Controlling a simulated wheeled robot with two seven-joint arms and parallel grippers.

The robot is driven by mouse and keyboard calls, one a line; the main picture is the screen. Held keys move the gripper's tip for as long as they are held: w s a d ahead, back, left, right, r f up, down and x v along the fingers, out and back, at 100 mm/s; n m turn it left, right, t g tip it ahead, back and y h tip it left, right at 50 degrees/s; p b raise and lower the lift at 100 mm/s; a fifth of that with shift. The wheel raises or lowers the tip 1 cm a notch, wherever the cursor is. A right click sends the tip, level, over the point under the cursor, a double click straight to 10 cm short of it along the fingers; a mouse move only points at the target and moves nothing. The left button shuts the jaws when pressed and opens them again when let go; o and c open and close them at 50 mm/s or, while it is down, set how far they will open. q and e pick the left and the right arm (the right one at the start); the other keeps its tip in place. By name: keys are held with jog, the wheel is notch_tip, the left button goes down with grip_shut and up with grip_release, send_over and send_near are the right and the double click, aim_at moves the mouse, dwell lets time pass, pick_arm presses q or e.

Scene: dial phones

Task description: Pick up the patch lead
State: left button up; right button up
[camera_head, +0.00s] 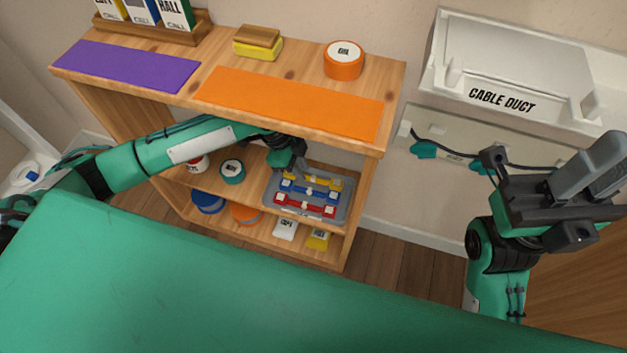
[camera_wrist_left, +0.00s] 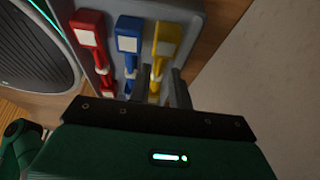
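A grey tray (camera_head: 345,207) on the shelf holds three coloured pieces with pale square ends: yellow (camera_head: 319,180), blue (camera_head: 312,190) and red (camera_head: 306,204). They also show in the left wrist view as yellow (camera_wrist_left: 166,36), blue (camera_wrist_left: 129,37) and red (camera_wrist_left: 88,30). A dark cable (camera_head: 455,153) with teal ends hangs under the cable duct; I cannot tell for sure which item is the patch lead. My left gripper (camera_head: 297,164) reaches under the shelf top; its fingers (camera_wrist_left: 160,88) stand apart with the yellow piece's lower part between or beyond them. My right gripper (camera_head: 588,172) is up near the duct, empty.
The shelf top carries a purple mat (camera_head: 125,66), an orange mat (camera_head: 290,102), a yellow block (camera_head: 257,44) and an orange tape roll (camera_head: 343,62). Its edge overhangs my left gripper. A teal roll (camera_head: 232,171) stands left of the tray. The cable duct (camera_head: 510,85) is at right.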

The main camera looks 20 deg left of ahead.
pick_arm(q)
jog(key=shift+x, duration=0.85)
jog(key=shift+c, duration=0.4)
grip_shut()
jog(key=shift+s+r, duration=0.1)
jog(key=shift+r, duration=0.05)
